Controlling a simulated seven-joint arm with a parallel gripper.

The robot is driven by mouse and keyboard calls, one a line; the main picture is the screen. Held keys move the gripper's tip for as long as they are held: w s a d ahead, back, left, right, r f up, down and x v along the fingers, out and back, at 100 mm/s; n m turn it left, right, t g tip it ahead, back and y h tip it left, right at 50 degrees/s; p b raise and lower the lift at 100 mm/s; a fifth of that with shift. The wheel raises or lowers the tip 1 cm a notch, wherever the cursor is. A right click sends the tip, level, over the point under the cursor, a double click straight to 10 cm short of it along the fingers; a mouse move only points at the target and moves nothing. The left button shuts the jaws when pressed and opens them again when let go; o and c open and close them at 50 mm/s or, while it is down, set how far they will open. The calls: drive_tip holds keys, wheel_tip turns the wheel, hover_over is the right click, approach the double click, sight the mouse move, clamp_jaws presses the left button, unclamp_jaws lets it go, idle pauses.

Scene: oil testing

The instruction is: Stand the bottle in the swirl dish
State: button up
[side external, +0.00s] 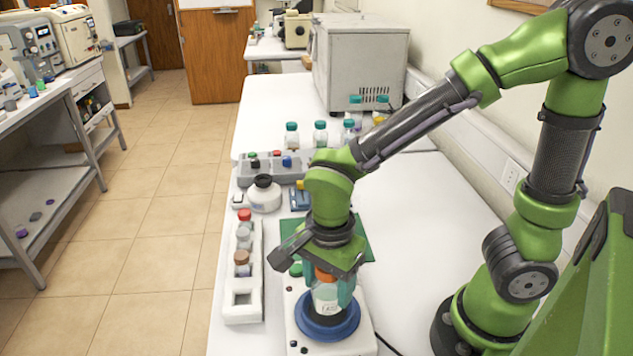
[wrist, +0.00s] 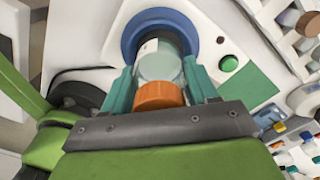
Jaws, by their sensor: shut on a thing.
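The bottle (side external: 326,297) is clear glass with an orange cap and a pale label. It is upright over the blue swirl dish (side external: 328,328) on the white device. My gripper (side external: 327,283) is shut on the bottle, with its teal fingers on both sides near the cap. In the wrist view, the bottle (wrist: 160,66) lies between the fingers of my gripper (wrist: 161,85), and its lower end is within the ring of the blue dish (wrist: 131,38). I cannot tell whether its base touches the dish floor.
A white rack (side external: 243,308) with several capped bottles stands left of the device. A white jar with a black lid (side external: 264,194) and a grey block (side external: 262,170) are behind. A large grey oven (side external: 360,62) stands farther back.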

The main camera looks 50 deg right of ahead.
drive_tip(key=shift+f, duration=0.8)
drive_tip(key=shift+f, duration=0.15)
drive_tip(key=o, duration=1.2)
drive_tip(key=shift+c, duration=0.2)
